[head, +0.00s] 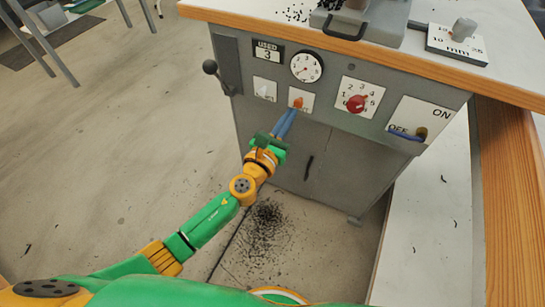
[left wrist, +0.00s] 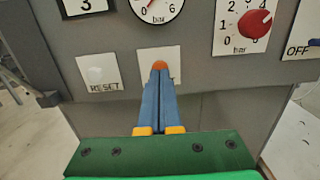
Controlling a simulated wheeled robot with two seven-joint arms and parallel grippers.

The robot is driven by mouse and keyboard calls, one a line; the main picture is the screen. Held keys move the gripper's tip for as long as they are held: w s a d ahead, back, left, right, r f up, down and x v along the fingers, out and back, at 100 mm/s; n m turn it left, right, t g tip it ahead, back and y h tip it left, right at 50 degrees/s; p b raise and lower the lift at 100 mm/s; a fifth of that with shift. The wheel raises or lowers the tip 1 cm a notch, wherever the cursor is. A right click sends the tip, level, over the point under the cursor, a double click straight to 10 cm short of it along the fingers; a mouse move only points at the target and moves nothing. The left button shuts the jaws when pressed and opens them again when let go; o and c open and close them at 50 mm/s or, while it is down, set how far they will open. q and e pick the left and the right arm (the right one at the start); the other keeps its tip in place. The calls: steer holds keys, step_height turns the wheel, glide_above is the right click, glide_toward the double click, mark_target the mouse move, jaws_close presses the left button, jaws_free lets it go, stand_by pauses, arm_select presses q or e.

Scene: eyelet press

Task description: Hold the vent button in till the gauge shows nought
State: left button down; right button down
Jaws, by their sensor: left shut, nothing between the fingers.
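The vent button (head: 298,102) is orange on a white plate, most of whose lettering is hidden by my fingers. It also shows in the left wrist view (left wrist: 160,65). My left gripper (head: 289,112) is shut and empty, its blue fingertips (left wrist: 160,76) at the button. They seem to meet it, but I cannot tell how far it is pressed in. The round white gauge (head: 306,67) is above the button. Its red needle seems to point to the lower left, near 0; the exact reading is too small to tell. My right gripper is not in view.
A reset button plate (head: 265,89) is left of the vent button. A red knob (head: 356,103) and an ON/OFF switch plate (head: 422,118) are to the right. A black ball lever (head: 210,67) sticks out at the left. The wooden worktop edge (head: 270,31) overhangs the panel.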

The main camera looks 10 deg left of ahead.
arm_select(q)
steer(key=v, duration=0.9)
steer(key=shift+s+a+f, duration=0.2)
steer(key=shift+s, duration=0.15)
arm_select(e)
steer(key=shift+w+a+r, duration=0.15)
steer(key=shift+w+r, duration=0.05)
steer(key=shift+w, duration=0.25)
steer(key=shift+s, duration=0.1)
